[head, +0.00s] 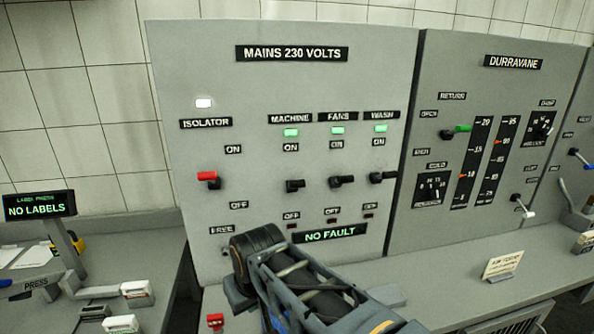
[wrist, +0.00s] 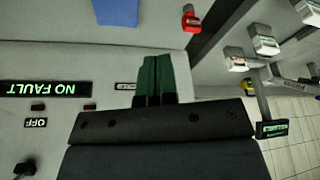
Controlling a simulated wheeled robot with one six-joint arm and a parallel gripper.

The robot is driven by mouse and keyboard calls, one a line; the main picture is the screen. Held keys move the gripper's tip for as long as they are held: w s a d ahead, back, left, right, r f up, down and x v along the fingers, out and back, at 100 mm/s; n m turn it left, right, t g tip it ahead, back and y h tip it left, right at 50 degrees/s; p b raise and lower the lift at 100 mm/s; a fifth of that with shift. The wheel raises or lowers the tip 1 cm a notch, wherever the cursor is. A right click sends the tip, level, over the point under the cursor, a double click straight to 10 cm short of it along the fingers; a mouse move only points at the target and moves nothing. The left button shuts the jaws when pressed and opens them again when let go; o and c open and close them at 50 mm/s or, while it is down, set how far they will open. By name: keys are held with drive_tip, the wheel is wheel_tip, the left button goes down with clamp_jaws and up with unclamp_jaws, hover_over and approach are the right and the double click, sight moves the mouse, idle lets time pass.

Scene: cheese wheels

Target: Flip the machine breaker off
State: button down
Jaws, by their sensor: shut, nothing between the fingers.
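The machine breaker is a black lever (head: 294,185) under the MACHINE label (head: 290,119) on the grey mains panel (head: 250,90). Its green ON lamp (head: 291,132) is lit, and the small lamp at its OFF label is dark. My gripper's fingertips are hidden behind my own arm in the head view, low in front of the panel. In the wrist view my gripper (wrist: 154,75) is shut with nothing between its green fingers, over the lower panel near the NO FAULT display (wrist: 45,88). The machine lever cannot be made out in the wrist view.
Fans lever (head: 342,181) and wash lever (head: 382,177) stand close to the right, both with lit ON lamps. The red isolator handle (head: 207,177) is to the left. The Durravane panel (head: 480,150) adjoins at right. A red item (head: 215,321) lies on the counter below.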

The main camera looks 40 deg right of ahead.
drive_tip(key=w+d+r+m+p, duration=0.1)
drive_tip(key=w+d+r+p, duration=0.2)
drive_tip(key=r, duration=0.5)
drive_tip(key=w+d+r+m+p, duration=0.1)
drive_tip(key=w+d+r, duration=0.1)
drive_tip(key=d+r, duration=0.5)
wheel_tip(320, 180, up, 17)
drive_tip(key=m+h+p, duration=0.1)
drive_tip(key=m+p, duration=0.2)
hover_over(297, 182)
drive_tip(key=s+a, duration=0.2)
drive_tip(key=s, duration=0.3)
drive_tip(key=shift+w+a, duration=0.1)
drive_tip(key=shift+w, duration=0.1)
drive_tip(key=x, duration=1.4)
drive_tip(key=shift+s+d, duration=0.2)
drive_tip(key=shift+d, duration=0.05)
drive_tip(key=shift+f, duration=0.1)
